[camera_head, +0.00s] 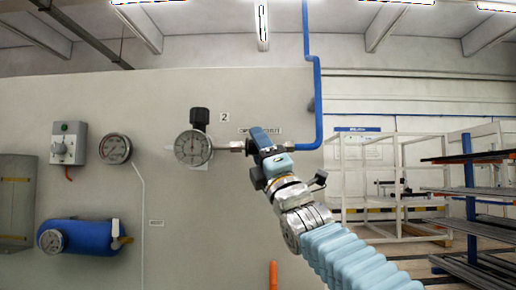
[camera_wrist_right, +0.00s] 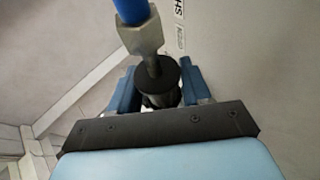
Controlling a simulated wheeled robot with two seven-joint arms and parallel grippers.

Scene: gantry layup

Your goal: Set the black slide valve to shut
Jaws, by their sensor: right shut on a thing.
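The black slide valve (camera_wrist_right: 166,84) shows in the right wrist view as a dark cylinder below a metal fitting (camera_wrist_right: 143,38) on a blue pipe. My right gripper (camera_wrist_right: 160,88) has a blue finger on each side of it and is shut on it. In the head view my right gripper (camera_head: 265,146) is at the pipe line between the gauge and the blue pipe and hides most of the valve. The valve's slide position cannot be told. My left gripper is not in view.
A round gauge (camera_head: 192,148) with a black knob (camera_head: 199,118) is just left of the gripper. The blue pipe (camera_head: 318,95) rises on the right. A blue tank (camera_head: 85,237), another gauge (camera_head: 115,149) and a switch box (camera_head: 68,144) are on the wall. White frames (camera_head: 343,185) stand right.

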